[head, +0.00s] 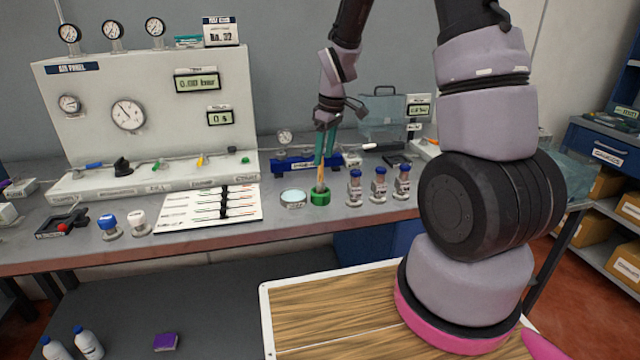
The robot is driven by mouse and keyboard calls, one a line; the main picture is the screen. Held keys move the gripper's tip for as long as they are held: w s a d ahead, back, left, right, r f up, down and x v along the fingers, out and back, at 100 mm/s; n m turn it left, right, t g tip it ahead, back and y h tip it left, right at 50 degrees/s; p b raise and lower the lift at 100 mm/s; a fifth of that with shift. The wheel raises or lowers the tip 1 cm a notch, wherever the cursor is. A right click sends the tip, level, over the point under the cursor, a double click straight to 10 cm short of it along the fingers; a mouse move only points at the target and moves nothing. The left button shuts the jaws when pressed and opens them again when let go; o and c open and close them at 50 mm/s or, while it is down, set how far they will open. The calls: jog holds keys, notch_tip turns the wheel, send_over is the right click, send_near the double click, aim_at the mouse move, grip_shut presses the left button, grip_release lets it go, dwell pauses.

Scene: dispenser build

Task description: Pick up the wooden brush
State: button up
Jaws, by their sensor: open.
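The wooden brush (321,176) stands nearly upright in a small green cup (320,197) on the bench, its light wood upper part showing above the rim. Its lower end is hidden inside the cup. My gripper (324,158) points down directly above the cup, with its teal fingers open at the top of the brush. I cannot tell whether the fingers touch the brush or whether its top is between them.
A round light-blue-topped tin (293,198) stands just left of the cup. Several small blue-capped bottles (378,184) stand to the right. A white card with tools (207,207) lies further left. A blue fixture (292,164) is behind. The white gauge panel (140,110) rises at back left.

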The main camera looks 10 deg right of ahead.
aim_at(320, 181)
jog(key=f, duration=0.3)
jog(key=a+f, duration=0.1)
jog(key=f, duration=0.1)
jog(key=shift+w, duration=0.35)
grip_shut()
jog(key=shift+r, duration=0.1)
notch_tip(320, 181, up, 10)
